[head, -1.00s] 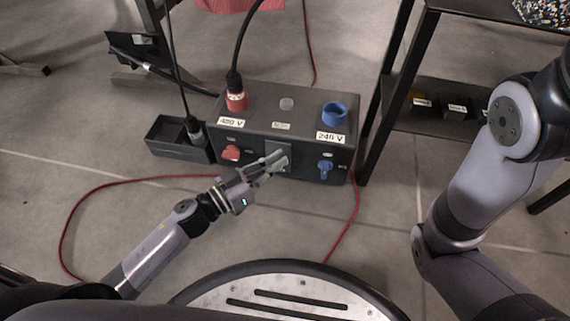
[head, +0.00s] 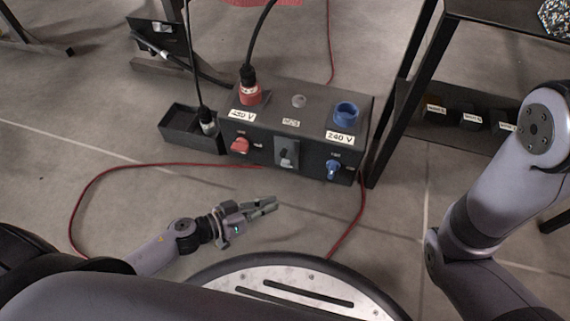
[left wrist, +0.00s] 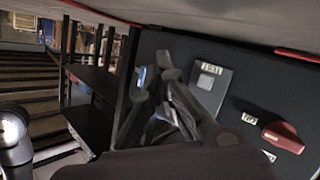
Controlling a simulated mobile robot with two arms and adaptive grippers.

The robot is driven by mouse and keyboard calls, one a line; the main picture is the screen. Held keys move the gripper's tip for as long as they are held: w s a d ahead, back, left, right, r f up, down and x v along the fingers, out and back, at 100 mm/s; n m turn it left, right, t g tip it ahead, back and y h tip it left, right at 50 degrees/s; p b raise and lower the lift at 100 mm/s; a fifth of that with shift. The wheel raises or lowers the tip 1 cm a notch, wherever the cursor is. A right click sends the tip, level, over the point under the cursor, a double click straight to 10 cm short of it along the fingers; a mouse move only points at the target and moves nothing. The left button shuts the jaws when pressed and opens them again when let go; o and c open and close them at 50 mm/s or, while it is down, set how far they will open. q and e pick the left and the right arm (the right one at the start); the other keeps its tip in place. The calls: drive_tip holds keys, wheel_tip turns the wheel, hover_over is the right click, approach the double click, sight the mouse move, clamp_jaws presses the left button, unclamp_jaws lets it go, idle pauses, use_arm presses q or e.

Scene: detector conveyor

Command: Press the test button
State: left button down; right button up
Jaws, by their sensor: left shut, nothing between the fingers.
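The dark power box (head: 262,122) stands on the floor ahead. Its front has a grey plate with a small dark piece (head: 286,153) in the middle. In the left wrist view a grey plate (left wrist: 207,82) shows beside a label (left wrist: 212,67) that seems to read TEST. A round grey piece (head: 298,101) sits on the box top above another small label; I cannot tell whether it is a lamp or a button. My left gripper (head: 275,206) is shut and empty, apart from the box and in front of it. It also shows in the left wrist view (left wrist: 158,76).
A red knob (head: 240,146) and blue knob (head: 333,170) flank the plate. A red plug (head: 250,93) and blue socket (head: 346,113) are on top. A black tray (head: 184,124) stands left, a shelf (head: 467,108) right. Red cable (head: 96,181) lies on the floor.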

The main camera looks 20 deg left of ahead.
sight(285, 164)
use_arm(q)
drive_tip(key=w, duration=0.6)
drive_tip(key=shift+w+d+r+b, duration=0.1)
drive_tip(key=shift+w+b, duration=0.25)
drive_tip(key=shift+w, duration=0.85)
idle(0.4)
drive_tip(key=shift+w+p, duration=0.35)
drive_tip(key=shift+p, duration=0.25)
